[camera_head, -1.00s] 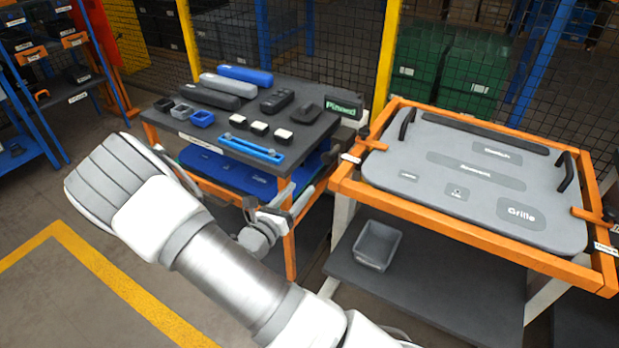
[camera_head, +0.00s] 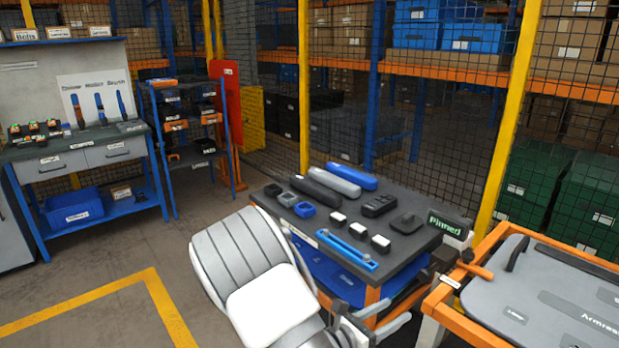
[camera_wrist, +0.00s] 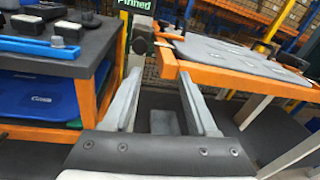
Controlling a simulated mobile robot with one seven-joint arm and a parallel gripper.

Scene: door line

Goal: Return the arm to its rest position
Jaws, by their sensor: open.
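My gripper (camera_wrist: 165,100) shows in the wrist view with its two grey fingers spread apart and nothing between them. It points toward the gap between the parts table (camera_wrist: 90,62) on the left and the orange-framed fixture (camera_wrist: 228,81) on the right. In the head view my arm's white and grey links fill the lower middle, in front of the parts table (camera_head: 420,246). The fingers are partly seen there, low beside the table's near right corner, and their tips are hard to make out.
The parts table holds a blue handle bar (camera_head: 346,249), grey and blue rolls and small dark and white parts. A "Pinned" sign (camera_head: 450,223) stands at its right end. A grey bin (camera_wrist: 164,122) sits below the fixture. A workbench (camera_head: 80,148) stands far left; floor before it is clear.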

